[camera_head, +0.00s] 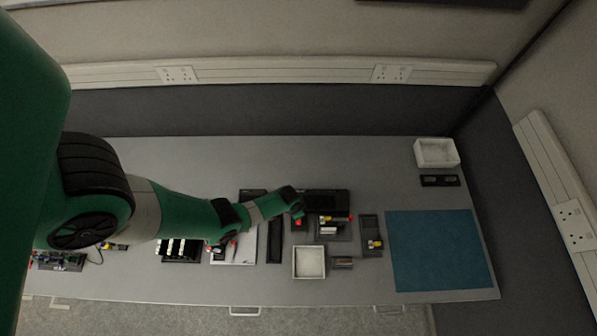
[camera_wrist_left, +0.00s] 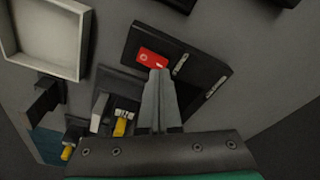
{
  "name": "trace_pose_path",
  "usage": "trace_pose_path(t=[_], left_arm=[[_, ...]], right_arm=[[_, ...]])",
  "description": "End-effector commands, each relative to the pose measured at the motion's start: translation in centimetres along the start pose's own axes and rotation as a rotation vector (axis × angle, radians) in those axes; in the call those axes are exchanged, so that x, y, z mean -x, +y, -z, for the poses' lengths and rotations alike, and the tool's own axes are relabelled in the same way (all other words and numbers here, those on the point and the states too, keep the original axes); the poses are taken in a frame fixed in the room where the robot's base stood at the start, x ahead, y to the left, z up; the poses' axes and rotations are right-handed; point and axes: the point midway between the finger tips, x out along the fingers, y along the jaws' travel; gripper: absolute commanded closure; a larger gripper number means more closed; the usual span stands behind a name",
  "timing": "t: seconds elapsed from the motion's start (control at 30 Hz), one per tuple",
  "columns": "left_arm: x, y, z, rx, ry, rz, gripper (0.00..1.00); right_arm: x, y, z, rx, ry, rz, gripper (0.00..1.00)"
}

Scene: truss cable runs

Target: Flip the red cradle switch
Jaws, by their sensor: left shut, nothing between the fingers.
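The red switch (camera_wrist_left: 152,59) is a small red rectangle with a pale mark, set on a black unit (camera_wrist_left: 186,62) in the left wrist view. My left gripper (camera_wrist_left: 158,74) is shut and empty. Its fingertips overlap the lower right edge of the red switch in that view; I cannot tell whether they touch it. In the head view my left gripper (camera_head: 298,213) reaches in from the left over the black devices at the middle of the table, beside a small red patch (camera_head: 297,223). My right gripper is not in view.
Yellow-and-white connectors (camera_wrist_left: 122,120) sit close beside the fingers. A white open tray (camera_head: 309,262) stands at the table's front, and another white bin (camera_head: 436,153) at the back right. A blue mat (camera_head: 440,250) lies clear on the right.

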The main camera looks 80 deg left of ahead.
Motion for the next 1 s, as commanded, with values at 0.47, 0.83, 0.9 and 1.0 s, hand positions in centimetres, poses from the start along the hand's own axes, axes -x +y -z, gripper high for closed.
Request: trace_pose_path(t=[0.47, 0.83, 0.9, 1.0], left_arm=[[-0.01, 0.00, 0.00, 0.000, 0.000, 0.000, 1.00], [-0.52, 0.00, -0.08, 0.000, 0.000, 0.000, 1.00], [-0.63, 0.00, -0.09, 0.000, 0.000, 0.000, 1.00], [-0.78, 0.00, -0.11, 0.000, 0.000, 0.000, 1.00]], right_arm=[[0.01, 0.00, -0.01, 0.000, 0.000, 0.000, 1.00], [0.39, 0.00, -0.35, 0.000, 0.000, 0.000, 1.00], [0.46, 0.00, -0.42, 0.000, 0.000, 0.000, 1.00], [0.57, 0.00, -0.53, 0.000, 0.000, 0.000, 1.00]])
